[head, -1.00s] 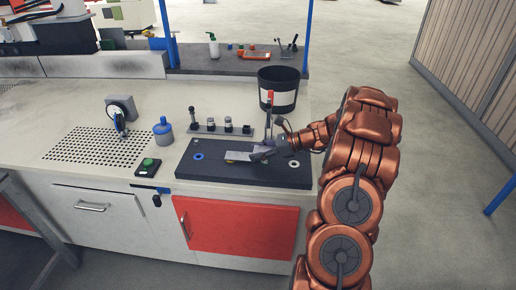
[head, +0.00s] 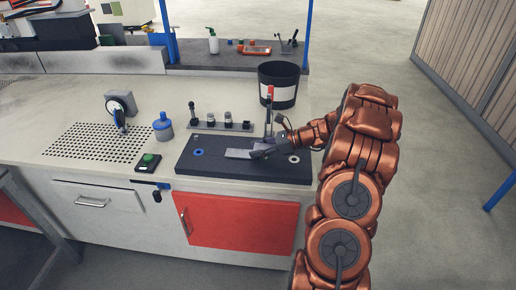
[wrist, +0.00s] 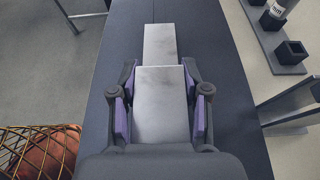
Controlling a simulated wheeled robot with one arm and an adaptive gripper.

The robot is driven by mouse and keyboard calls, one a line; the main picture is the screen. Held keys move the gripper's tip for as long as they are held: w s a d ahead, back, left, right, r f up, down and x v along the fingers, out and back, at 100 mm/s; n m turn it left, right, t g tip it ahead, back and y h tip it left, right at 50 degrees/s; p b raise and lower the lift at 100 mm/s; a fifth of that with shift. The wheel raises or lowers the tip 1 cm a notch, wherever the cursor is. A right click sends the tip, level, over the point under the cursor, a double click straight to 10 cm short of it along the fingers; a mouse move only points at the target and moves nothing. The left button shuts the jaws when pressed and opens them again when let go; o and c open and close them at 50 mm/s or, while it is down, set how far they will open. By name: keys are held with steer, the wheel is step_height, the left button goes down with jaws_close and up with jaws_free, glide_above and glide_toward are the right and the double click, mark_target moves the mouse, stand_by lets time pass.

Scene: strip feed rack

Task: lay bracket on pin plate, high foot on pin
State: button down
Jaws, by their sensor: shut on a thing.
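The bracket (wrist: 160,95) is a flat, pale grey metal piece with a step across it, seen from above in the wrist view. My gripper (wrist: 160,118) is shut on its sides, with purple pads against both edges. In the head view the bracket (head: 239,153) lies low over the dark pin plate (head: 215,172), its free end pointing left. I cannot tell whether it touches the plate. A blue ring (head: 197,152) shows on the plate's left part and a pale ring (head: 294,159) on its right part. The pin and the bracket's underside are hidden.
The bench front edge is close to the plate.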

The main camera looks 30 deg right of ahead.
steer(key=shift+f, duration=0.15)
steer(key=shift+c, duration=2.4)
jaws_free()
steer(key=v, duration=1.2)
